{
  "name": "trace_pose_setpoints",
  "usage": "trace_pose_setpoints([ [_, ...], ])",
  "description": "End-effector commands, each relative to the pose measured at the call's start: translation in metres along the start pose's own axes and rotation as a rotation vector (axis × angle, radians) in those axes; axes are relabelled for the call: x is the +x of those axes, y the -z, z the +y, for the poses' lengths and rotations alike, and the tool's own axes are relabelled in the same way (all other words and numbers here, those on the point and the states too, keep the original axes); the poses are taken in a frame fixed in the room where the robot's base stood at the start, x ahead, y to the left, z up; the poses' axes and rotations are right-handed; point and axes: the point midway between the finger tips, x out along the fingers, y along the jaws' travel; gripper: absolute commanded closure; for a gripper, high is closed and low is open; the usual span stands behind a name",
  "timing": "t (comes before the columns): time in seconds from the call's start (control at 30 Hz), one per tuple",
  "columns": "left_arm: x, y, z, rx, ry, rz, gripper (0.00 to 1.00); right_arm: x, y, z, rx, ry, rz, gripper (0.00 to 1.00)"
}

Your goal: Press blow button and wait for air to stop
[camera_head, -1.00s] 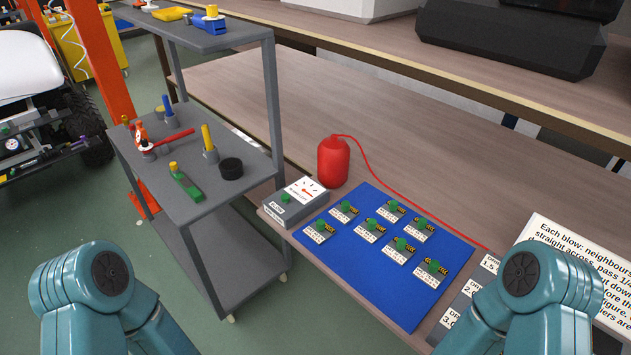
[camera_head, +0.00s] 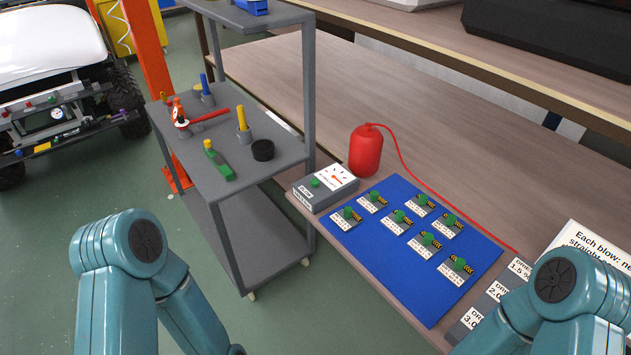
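A grey box (camera_head: 309,200) with a white dial face sits at the near left corner of the workbench. A green round button (camera_head: 315,183) is on its top, beside the dial (camera_head: 336,178) with its red needle. Its front label is too small to read surely. A red air tank (camera_head: 366,152) stands behind the box, with a thin red hose (camera_head: 411,172) running right. A blue mat (camera_head: 398,287) beside the box holds several small labelled plates with green knobs (camera_head: 421,199). Both my teal arms show at the bottom of the view. Neither gripper is in view.
A grey shelf cart (camera_head: 227,189) with tools stands left of the workbench (camera_head: 290,85). A white sign (camera_head: 590,240) and a grey drill-size board (camera_head: 486,304) lie at the right. A wheeled vehicle (camera_head: 55,50) stands at far left. The bench behind the tank is clear.

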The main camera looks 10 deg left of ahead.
Motion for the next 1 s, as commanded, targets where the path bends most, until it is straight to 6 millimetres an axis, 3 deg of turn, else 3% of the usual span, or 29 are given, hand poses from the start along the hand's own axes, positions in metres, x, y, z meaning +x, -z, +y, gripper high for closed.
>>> trace_pose_setpoints([
  [0.03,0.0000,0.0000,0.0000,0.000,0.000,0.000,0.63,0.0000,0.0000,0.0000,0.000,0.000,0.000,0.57],
  [0.13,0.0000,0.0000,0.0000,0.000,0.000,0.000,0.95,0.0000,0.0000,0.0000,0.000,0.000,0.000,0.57],
  [0.17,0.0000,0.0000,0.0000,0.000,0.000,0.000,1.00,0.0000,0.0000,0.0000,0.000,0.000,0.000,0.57],
  [1.0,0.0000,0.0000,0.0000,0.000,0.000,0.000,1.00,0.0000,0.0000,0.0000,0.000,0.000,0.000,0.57],
])
